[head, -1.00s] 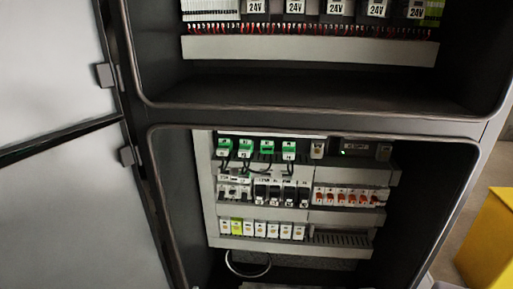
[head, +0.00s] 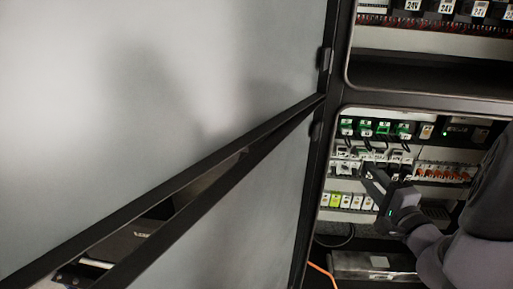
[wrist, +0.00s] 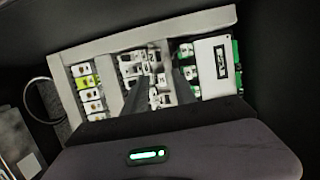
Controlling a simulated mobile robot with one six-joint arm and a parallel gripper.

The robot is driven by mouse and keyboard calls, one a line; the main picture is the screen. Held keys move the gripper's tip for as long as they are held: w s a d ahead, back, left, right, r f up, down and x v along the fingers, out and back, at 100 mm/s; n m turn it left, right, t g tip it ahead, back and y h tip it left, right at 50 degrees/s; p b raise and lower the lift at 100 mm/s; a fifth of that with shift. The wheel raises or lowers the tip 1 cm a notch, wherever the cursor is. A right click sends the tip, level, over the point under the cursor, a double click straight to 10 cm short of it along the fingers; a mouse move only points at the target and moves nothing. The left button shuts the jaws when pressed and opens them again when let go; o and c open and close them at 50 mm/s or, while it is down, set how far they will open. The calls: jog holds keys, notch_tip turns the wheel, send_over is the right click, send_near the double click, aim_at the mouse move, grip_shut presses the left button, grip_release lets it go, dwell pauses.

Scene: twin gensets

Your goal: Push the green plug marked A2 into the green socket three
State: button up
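A row of green connectors sits along the top rail of the lower cabinet bay in the head view, among them a left one (head: 346,125) and a right one (head: 404,130). Their markings are too small to read, so I cannot tell plug A2 or socket three. Green parts (wrist: 186,51) also show at the right of the wrist view, beside a white labelled box (wrist: 212,68). My gripper (head: 370,172) is in front of the middle rail, below the green row. In the wrist view my gripper (wrist: 159,82) has its fingers apart, with no object seen held between them.
A large grey door (head: 150,110) stands open at the left. Orange-marked breakers (head: 445,173) are right of my gripper, and white and green-yellow terminals (head: 345,200) are below left. A grey box (head: 375,264) and an orange cable (head: 322,272) lie low down.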

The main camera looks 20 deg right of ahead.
aim_at(365, 157)
jog(key=shift+m+h, duration=0.5)
jog(key=shift+h, duration=0.3)
jog(key=w+d, duration=0.2)
jog(key=w+d+p, duration=0.1)
jog(key=w, duration=0.2)
jog(key=w+d+p, duration=0.1)
jog(key=w+d, duration=0.1)
jog(key=w, duration=0.1)
jog(key=shift+w+d+f, duration=0.15)
jog(key=shift+d+f, duration=0.1)
jog(key=shift+d, duration=0.1)
jog(key=shift+b, duration=0.65)
jog(key=shift+c, duration=0.2)
grip_shut()
